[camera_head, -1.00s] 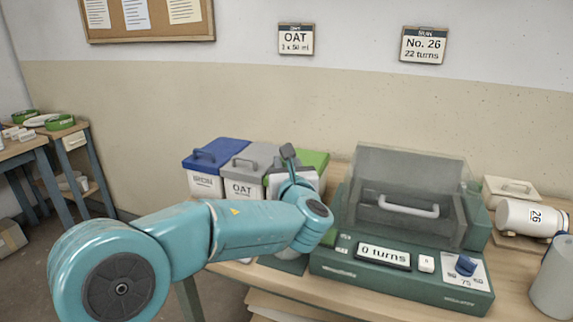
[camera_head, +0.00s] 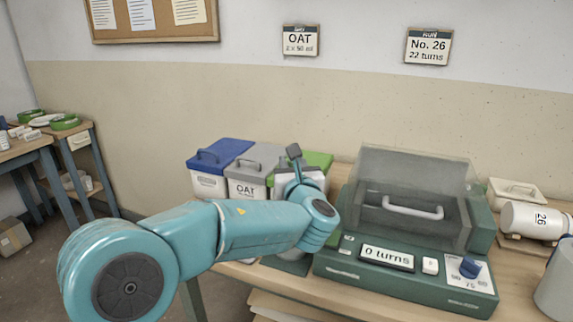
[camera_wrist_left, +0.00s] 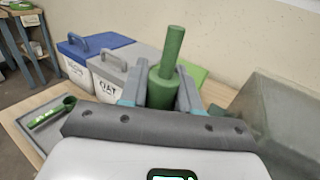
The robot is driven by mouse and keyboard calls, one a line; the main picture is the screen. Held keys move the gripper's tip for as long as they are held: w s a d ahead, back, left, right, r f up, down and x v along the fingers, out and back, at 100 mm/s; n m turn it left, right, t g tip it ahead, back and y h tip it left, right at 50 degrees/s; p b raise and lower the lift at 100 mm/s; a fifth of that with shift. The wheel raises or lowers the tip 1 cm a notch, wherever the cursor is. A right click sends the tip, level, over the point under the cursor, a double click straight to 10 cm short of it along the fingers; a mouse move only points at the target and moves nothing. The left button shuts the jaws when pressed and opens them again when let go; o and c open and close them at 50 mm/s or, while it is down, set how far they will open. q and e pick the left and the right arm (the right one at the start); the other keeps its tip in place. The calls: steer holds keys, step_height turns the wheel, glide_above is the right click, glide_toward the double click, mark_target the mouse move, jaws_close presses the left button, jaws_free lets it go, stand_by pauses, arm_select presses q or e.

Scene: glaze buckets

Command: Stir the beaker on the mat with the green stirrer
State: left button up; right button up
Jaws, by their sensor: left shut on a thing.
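In the left wrist view my left gripper (camera_wrist_left: 162,80) is shut on a green stirrer (camera_wrist_left: 173,48), a thin round rod rising from a thicker green cylinder between the fingers. The stirrer's lower end is hidden behind the gripper body. In the head view my left arm covers the fingers and the stirrer. A dark green flat surface, perhaps the mat (camera_head: 287,265), shows partly below my wrist. I cannot make out the beaker, and whether the stirrer is in it cannot be told. My right gripper is not in view.
Behind my wrist stand buckets with blue (camera_head: 222,152), grey (camera_head: 257,160) and green (camera_head: 318,160) lids. A green machine (camera_head: 405,270) with a clear cover stands right. A white jar (camera_head: 532,219) lies beyond it. A tray with a green scoop (camera_wrist_left: 50,113) is left in the wrist view.

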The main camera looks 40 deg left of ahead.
arm_select(q)
steer(key=shift+w+d, duration=0.2)
steer(key=shift+w, duration=0.1)
steer(key=shift+s+a+f+b, duration=0.1)
steer(key=shift+s+a+b, duration=0.25)
steer(key=shift+s+b, duration=0.15)
steer(key=shift+s+a, duration=0.25)
steer(key=shift+s, duration=0.25)
steer(key=shift+w, duration=0.1)
